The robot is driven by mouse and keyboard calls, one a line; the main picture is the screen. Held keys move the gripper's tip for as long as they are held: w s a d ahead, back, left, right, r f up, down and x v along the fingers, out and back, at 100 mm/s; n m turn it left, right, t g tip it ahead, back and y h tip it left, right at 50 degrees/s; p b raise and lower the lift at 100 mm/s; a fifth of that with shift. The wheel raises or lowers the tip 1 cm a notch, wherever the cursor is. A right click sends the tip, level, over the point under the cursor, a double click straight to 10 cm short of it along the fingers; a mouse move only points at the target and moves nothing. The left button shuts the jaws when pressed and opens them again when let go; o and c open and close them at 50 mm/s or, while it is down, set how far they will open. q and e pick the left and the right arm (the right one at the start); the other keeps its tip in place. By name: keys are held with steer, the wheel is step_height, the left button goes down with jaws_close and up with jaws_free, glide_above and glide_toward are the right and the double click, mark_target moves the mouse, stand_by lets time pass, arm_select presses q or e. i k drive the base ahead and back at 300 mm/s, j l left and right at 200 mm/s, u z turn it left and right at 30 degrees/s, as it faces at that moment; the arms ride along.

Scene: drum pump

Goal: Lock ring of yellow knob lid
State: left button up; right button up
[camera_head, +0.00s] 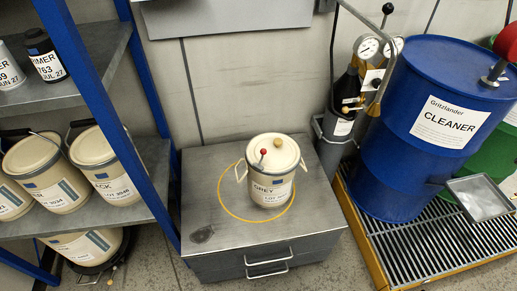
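A cream pail labelled GREY (272,190) stands upright on the grey cabinet top, inside a yellow circle. Its cream lid (290,157) sits on top and carries a yellow knob (278,143). A small lever with a red ball end (263,152) stands up at the lid's front left rim. The lock ring seems to run round the lid's edge, but I cannot tell whether it is closed. A bail handle shows at the pail's sides. Neither of my grippers is in view.
The cabinet top (215,215) is otherwise mostly clear, with a dark patch front left. A blue-framed shelf (95,75) with several pails stands left. Right are a gas bottle cart with gauges (367,47) and a blue CLEANER drum (400,150) on a grated yellow pallet (420,248).

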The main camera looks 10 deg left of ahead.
mark_target(263, 151)
steer(key=i+l+u, duration=0.1)
steer(key=l, duration=0.25)
steer(key=i+l+u, duration=0.1)
steer(key=i+l, duration=0.2)
steer(key=i+l+u, duration=0.1)
steer(key=l, duration=0.35)
steer(key=i+l+u, duration=0.1)
steer(key=i+l, duration=0.15)
steer(key=l+u, duration=0.1)
steer(key=u, duration=0.85)
